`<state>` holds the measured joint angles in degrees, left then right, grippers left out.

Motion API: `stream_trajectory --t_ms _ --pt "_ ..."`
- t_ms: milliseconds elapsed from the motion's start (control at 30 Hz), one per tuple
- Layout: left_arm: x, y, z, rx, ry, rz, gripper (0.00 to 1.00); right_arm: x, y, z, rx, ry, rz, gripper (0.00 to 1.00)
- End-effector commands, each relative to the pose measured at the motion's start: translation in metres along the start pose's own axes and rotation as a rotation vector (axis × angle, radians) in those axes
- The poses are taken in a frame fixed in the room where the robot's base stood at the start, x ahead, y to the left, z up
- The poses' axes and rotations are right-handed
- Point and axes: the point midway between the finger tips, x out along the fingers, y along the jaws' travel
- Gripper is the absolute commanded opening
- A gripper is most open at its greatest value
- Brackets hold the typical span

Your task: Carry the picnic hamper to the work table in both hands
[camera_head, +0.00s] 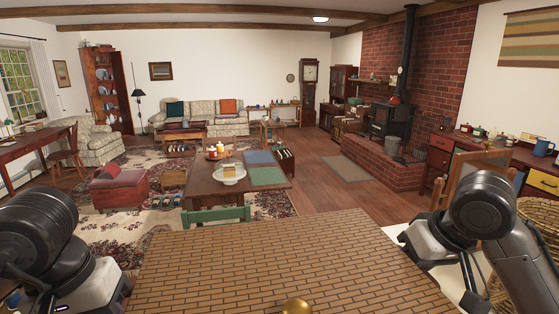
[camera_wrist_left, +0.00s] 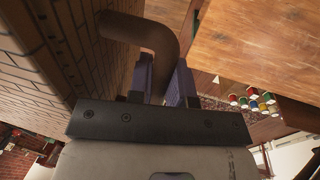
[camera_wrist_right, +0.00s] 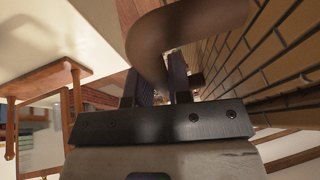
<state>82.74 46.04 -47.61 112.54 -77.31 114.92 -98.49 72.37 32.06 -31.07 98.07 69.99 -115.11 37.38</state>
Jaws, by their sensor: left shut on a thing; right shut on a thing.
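The picnic hamper (camera_head: 285,262) is a large box with a brown woven, brick-like pattern and a brass knob on its lid. It fills the bottom middle of the head view, lid up, between my arms. My left gripper (camera_wrist_left: 164,78) is shut on a thick brown curved handle (camera_wrist_left: 140,30) on one side of it. My right gripper (camera_wrist_right: 160,80) is shut on the matching handle (camera_wrist_right: 205,18) on the other side. Both gripper tips are hidden in the head view. A dark wooden table (camera_head: 215,188) stands ahead; I cannot tell whether it is the work table.
A wooden chair (camera_head: 470,165) and a wicker basket (camera_head: 540,235) are close on the right. Open floor lies right of the table.

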Motion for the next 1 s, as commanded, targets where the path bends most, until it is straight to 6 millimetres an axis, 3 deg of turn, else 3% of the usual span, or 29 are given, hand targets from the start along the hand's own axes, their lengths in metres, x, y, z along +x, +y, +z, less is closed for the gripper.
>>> stream_trajectory --t_ms 567,1000 --pt "-0.004 -0.002 0.011 0.0 0.001 0.001 0.0 -0.007 -0.004 0.009 -0.001 0.002 -0.002 0.0" --pt "0.033 -0.011 0.017 0.0 0.0 -0.001 0.0 0.026 0.003 0.029 0.0 0.0 -0.002 0.0"
